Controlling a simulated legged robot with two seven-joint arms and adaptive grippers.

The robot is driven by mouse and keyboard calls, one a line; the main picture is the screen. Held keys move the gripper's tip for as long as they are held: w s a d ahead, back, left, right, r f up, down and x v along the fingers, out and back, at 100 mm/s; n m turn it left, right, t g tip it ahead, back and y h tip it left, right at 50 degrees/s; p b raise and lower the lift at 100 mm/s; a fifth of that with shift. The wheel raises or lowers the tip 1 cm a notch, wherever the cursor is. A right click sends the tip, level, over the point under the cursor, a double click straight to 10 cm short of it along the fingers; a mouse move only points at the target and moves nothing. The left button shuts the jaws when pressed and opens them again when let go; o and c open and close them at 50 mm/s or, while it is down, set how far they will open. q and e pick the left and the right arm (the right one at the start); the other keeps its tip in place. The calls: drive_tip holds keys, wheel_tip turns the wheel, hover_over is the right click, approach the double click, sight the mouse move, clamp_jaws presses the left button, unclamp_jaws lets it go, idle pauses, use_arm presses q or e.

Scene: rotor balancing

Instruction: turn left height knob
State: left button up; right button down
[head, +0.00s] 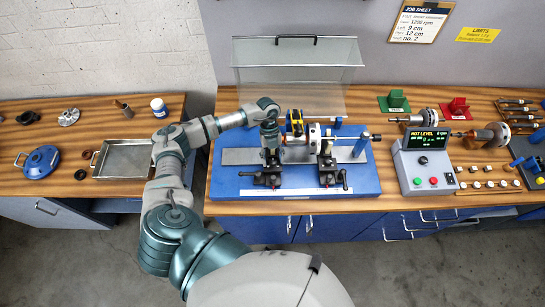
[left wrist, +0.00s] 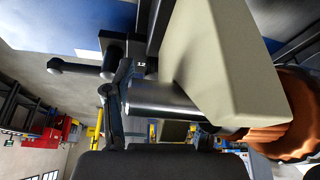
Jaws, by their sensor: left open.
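In the head view my left gripper (head: 270,146) points down over the left support (head: 268,178) of the balancing machine, open. Its fingers hide the upper part of that support. The left height knob is hard to tell apart from the dark parts there. In the left wrist view a black lever with a ball end (left wrist: 60,65) sticks out beside a post marked 12 (left wrist: 140,66); I cannot tell whether the fingers touch it. A pale block and a copper-coloured rotor part (left wrist: 285,120) fill the right side. The right support (head: 328,172) has its own black lever. My right gripper is not in view.
The machine stands on a blue base (head: 230,187) with a raised clear guard (head: 298,62) behind. A control box (head: 425,165) reads NOT LEVEL. A job sheet (head: 420,20) hangs behind.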

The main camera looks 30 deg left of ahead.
use_arm(q)
clamp_jaws()
drive_tip(key=shift+w+f+m+y+b, duration=0.15)
drive_tip(key=shift+m+y+b, duration=0.15)
drive_tip(key=shift+m+b, duration=0.6)
drive_tip(key=shift+m+g, duration=0.3)
drive_tip(key=shift+m, duration=0.4)
unclamp_jaws()
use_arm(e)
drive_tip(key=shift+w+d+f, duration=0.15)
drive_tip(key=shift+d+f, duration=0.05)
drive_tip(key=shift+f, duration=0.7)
use_arm(q)
drive_tip(key=shift+r, duration=0.25)
drive_tip(key=v, duration=1.1)
drive_tip(key=shift+w+r, duration=0.25)
drive_tip(key=shift+r, duration=0.1)
